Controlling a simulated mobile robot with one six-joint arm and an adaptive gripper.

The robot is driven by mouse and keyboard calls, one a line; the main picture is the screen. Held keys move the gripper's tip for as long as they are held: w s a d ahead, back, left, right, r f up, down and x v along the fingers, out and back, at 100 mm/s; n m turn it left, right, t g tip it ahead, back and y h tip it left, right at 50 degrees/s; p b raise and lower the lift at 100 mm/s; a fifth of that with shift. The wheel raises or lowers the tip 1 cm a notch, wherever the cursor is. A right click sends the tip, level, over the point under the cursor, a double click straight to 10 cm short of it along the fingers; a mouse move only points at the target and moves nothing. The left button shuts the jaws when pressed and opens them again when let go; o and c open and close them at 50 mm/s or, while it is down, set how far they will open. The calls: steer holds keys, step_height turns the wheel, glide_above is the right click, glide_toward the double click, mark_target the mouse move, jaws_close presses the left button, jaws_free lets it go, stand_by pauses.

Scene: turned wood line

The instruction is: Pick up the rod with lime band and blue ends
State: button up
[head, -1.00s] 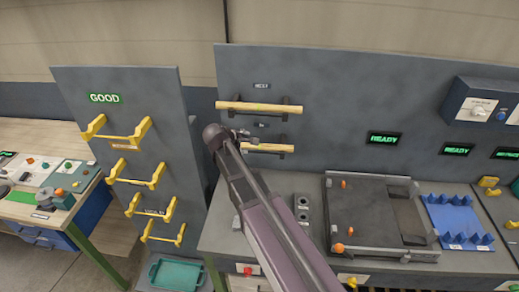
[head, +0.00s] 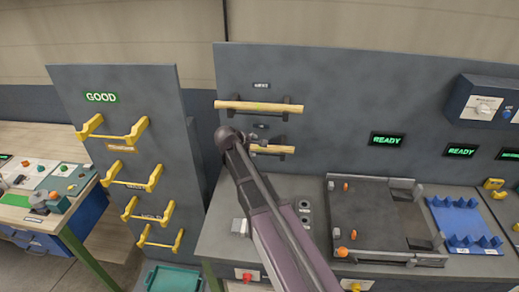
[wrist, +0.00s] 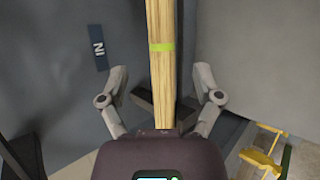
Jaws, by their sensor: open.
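A pale wooden rod with a lime band (wrist: 162,47) runs upright through the wrist view, between the spread fingers of my gripper (wrist: 161,72). My gripper is open, with a gap on both sides of the rod. The rod's near part is hidden behind the gripper body, its far end is out of frame, and no blue end shows. In the head view, a lower rod (head: 282,151) lies on dark wall brackets, its left part hidden by my arm. Another wooden rod (head: 258,106) rests on brackets above it.
A grey panel marked GOOD (head: 100,97) carries several empty yellow cradles (head: 135,172) at the left. A bench at the right holds a dark fixture tray (head: 375,245) and a blue peg rack (head: 462,222). A teal tray (head: 172,278) sits low at the left.

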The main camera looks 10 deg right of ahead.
mark_target(259, 148)
steer(key=b+x, duration=0.2)
steer(key=x, duration=0.1)
steer(key=shift+f+b, duration=0.3)
steer(key=shift+b+x, duration=0.5)
steer(key=shift+x, duration=0.45)
steer(key=shift+d+r, duration=0.1)
jaws_close()
